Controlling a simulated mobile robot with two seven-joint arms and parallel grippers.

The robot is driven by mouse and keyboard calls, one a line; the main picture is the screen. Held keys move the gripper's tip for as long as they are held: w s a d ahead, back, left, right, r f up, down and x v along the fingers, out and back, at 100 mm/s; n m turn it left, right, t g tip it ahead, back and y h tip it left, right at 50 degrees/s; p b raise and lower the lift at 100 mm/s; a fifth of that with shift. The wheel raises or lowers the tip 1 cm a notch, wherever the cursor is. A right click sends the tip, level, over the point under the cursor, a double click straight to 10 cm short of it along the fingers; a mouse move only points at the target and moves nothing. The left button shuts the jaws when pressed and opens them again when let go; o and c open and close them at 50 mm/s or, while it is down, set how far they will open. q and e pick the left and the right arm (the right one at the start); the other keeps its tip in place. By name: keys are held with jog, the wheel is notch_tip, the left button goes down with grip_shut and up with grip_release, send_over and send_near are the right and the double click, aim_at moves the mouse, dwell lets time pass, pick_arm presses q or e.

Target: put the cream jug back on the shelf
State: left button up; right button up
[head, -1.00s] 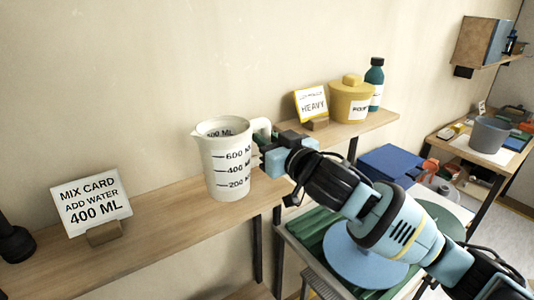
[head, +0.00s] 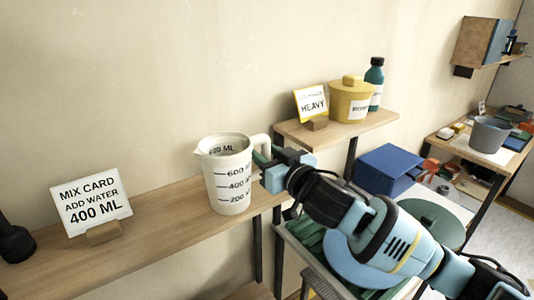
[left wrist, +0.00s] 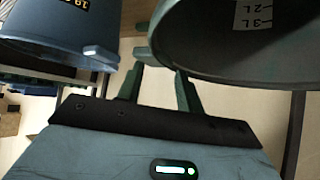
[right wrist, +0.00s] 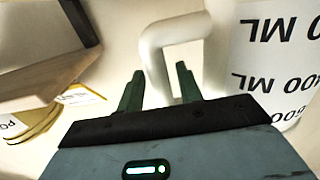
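The cream jug (head: 228,178), with black millilitre marks, stands upright at the front of the wooden shelf (head: 165,215), right of the mix card. I cannot tell whether its base touches the board. My right gripper (head: 268,170) is at the jug's handle (head: 262,143), on the jug's right side.
The mix card (head: 91,203) stands on the shelf's left part, a dark object (head: 14,240) beyond it. A higher shelf (head: 340,133) holds a HEAVY card (head: 311,103), a yellow pot (head: 351,103) and a teal bottle (head: 374,80). A grey bucket (left wrist: 240,50) is close to my left gripper.

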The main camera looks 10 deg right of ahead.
jog(key=shift+o, duration=0.2)
jog(key=shift+r, duration=0.1)
jog(key=shift+s+r, duration=0.1)
jog(key=v, duration=1.1)
jog(key=shift+s+d, duration=0.25)
jog(key=shift+s, duration=0.1)
jog(key=s+f+m+g+h, duration=0.1)
jog(key=s+f+g, duration=0.15)
jog(key=f, duration=1.05)
jog(key=s+f+g+h, duration=0.1)
jog(key=s+f, duration=0.3)
jog(key=f, duration=1)
jog(key=s+d+f+m+g+h, duration=0.1)
jog(key=s+d+f+g+h, duration=0.1)
jog(key=s+f, duration=1.5)
jog(key=shift+s+d+f+g+h, duration=0.25)
jog(key=shift+s+d+g, duration=0.25)
jog(key=shift+d+g, duration=0.5)
jog(key=shift+d, duration=0.15)
